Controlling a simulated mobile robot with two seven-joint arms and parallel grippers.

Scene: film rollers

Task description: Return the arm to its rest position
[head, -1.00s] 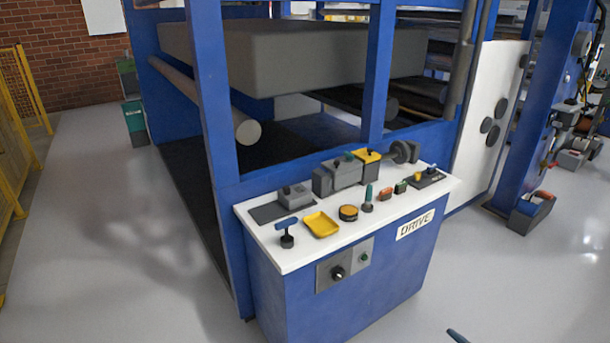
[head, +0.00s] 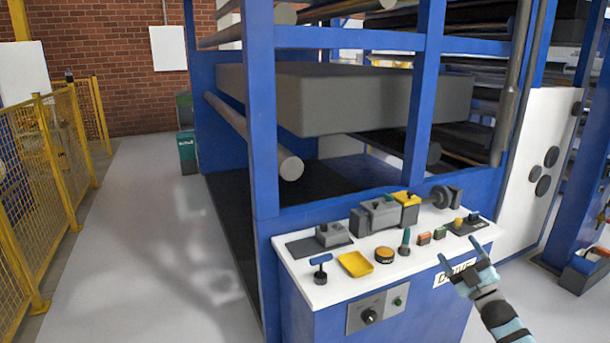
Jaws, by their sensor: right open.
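My right gripper (head: 462,264) is at the lower right of the head view, in front of the right front side of the blue drive console (head: 325,322). Its two fingers are spread apart with nothing between them. It covers part of the DRIVE label (head: 441,279). My right arm (head: 505,318) comes in from the bottom right edge. My left gripper is not in view.
The white console top (head: 315,294) carries a blue-handled lever (head: 320,268), a yellow tray (head: 355,263), a round yellow-topped button (head: 384,255) and other controls. The blue machine frame (head: 262,130) rises behind. A yellow fence (head: 40,190) stands left; the grey floor (head: 145,240) between is clear.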

